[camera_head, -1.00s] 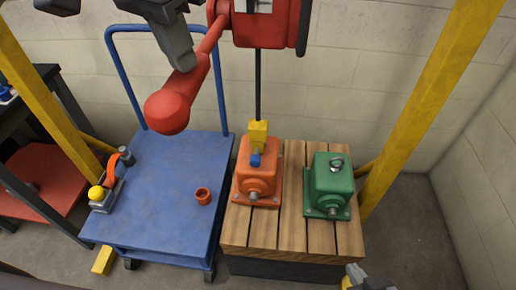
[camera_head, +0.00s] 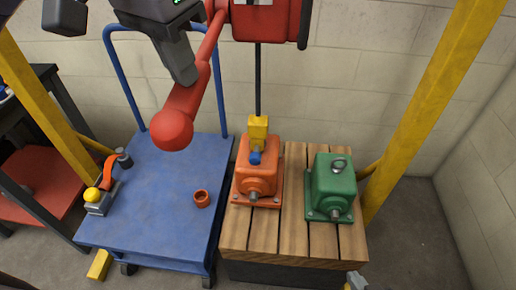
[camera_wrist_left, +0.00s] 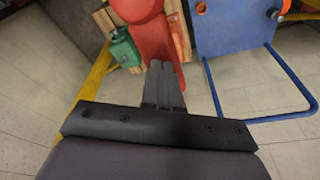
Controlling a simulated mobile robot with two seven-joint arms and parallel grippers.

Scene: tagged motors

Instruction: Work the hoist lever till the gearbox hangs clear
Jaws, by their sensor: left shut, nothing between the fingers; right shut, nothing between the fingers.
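The red hoist (camera_head: 266,22) hangs at the top of the head view, its red lever (camera_head: 187,98) slanting down left to a round knob. My left gripper (camera_head: 188,78) is shut and empty, its fingertips against or just beside the lever's upper side; contact is unclear. The left wrist view shows its closed fingers (camera_wrist_left: 164,82) by the red lever (camera_wrist_left: 152,42). A dark chain runs down to a yellow hook block (camera_head: 258,128) above the orange gearbox (camera_head: 256,180), which appears to sit on the wooden pallet (camera_head: 294,225).
A green gearbox (camera_head: 332,185) with a lifting eye stands right of the orange one. A blue trolley (camera_head: 150,205) on the left holds an orange cup (camera_head: 202,198) and a strap ratchet-like tool (camera_head: 104,190). Yellow posts (camera_head: 425,100) flank the pallet.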

